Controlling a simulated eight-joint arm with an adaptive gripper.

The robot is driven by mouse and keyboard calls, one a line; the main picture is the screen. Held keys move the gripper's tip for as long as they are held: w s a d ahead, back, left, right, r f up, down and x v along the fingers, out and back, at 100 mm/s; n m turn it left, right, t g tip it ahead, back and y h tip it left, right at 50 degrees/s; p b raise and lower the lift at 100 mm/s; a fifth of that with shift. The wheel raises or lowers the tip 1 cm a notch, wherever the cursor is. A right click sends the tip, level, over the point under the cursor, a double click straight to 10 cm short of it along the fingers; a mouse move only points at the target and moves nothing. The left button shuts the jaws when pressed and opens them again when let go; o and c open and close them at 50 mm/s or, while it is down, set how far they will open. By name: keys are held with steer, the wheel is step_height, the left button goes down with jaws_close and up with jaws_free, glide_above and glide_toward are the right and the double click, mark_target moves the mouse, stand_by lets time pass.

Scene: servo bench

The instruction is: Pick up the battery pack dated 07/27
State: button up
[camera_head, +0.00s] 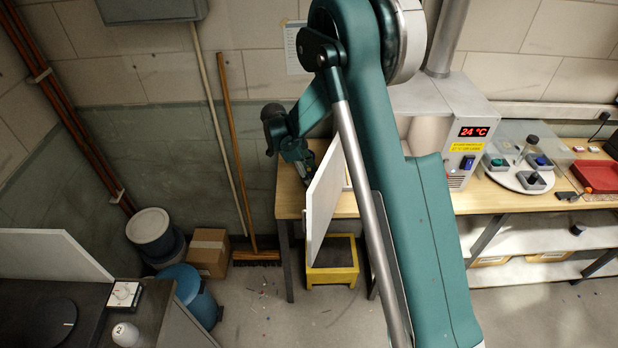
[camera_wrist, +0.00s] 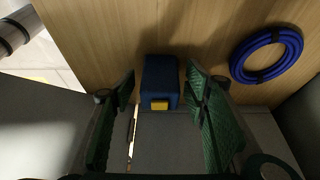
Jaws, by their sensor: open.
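A dark blue block with a yellow end piece (camera_wrist: 160,80) lies on the wooden bench top in the wrist view, possibly a battery pack. No date can be read on it. My gripper (camera_wrist: 161,92) is open, with one green finger on each side of the block. Whether the fingers touch it I cannot tell. In the head view my gripper (camera_head: 296,152) is above the left end of the wooden bench (camera_head: 290,195), and the block is hidden there. No 07/27 date is legible in either view.
A coiled blue cable (camera_wrist: 267,55) lies right of the block. An upright white panel (camera_head: 325,200) stands close to my gripper. Farther right are a heater unit reading 24 °C (camera_head: 462,140), a round white tray (camera_head: 516,181) with several small blocks, and a red tray (camera_head: 597,176).

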mark_target(309, 169)
steer(key=c, duration=1)
steer(key=shift+r, duration=0.15)
steer(key=shift+r, duration=4.85)
